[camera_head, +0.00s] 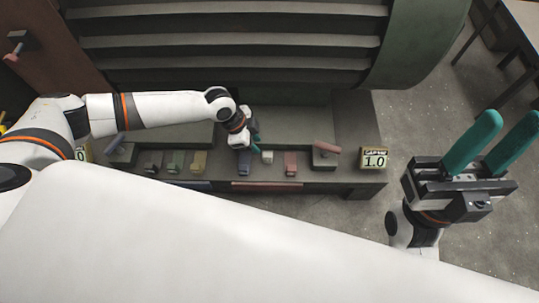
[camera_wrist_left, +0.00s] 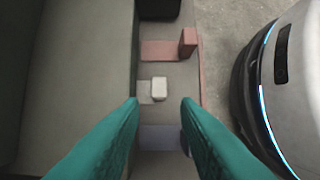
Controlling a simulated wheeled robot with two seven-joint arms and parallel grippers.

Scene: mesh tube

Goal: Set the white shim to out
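The white shim (camera_head: 267,157) is a small pale block in the row of coloured shims on the machine's ledge. It also shows in the left wrist view (camera_wrist_left: 159,86), upright on a pale plate, just beyond the fingertips and roughly centred between them. My left gripper (camera_head: 254,137) is above the ledge, just left of the white shim; its teal fingers are spread and empty in the left wrist view (camera_wrist_left: 160,102). My right gripper (camera_head: 512,122) is at the far right, away from the machine, with its fingers apart and nothing between them.
The red shim (camera_head: 291,164) and blue shim (camera_head: 244,163) flank the white one. Yellow (camera_head: 199,162), green (camera_head: 175,163) and dark (camera_head: 153,163) shims stand further left. A pink lever (camera_head: 326,147) and a "1.0" sign (camera_head: 374,159) are at the right. Open floor lies beyond.

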